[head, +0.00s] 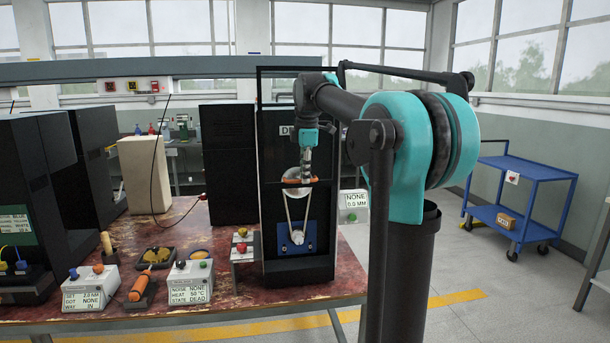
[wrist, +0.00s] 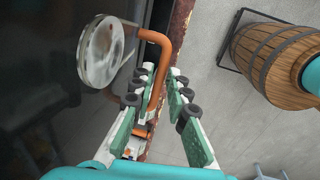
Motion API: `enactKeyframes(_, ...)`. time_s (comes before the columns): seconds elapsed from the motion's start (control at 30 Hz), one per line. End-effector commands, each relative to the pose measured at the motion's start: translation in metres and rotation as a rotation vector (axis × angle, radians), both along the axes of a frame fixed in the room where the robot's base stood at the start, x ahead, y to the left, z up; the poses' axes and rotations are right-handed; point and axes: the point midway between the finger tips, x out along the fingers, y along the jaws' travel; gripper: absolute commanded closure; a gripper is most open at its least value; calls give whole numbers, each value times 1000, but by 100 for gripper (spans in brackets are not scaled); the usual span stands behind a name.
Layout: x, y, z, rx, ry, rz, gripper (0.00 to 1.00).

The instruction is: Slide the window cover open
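The tall black cabinet (head: 268,200) stands on the table, its front framing an opening with a pulley, a belt and a blue plate inside. An orange handle (head: 300,183) crosses this front; I cannot clearly make out the cover's own edges. In the wrist view the bent orange handle (wrist: 157,75) stands out from a dark, glossy face (wrist: 50,60). My gripper (wrist: 162,74) is open, with its two fingers apart on either side of the handle's long part. Whether a finger touches it I cannot tell. In the head view my gripper (head: 305,168) is just above the handle.
Control boxes (head: 190,284) stand on the red table (head: 215,310) left of the cabinet. A wooden barrel (wrist: 285,60) and a blue cart (head: 520,200) are at the right.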

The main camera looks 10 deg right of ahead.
Motion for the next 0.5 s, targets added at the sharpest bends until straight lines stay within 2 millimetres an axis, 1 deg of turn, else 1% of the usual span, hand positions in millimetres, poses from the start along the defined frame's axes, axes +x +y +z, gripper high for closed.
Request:
enactKeyframes(0.03, 0, 0, 0, 0, 0, 0, 75)
enactKeyframes(0.1, 0, 0, 0, 0, 0, 0, 69)
enactKeyframes(0.37, 0, 0, 0, 0, 0, 0, 69)
enactKeyframes(0.5, -2, 0, 8, 0, 0, 0, 69)
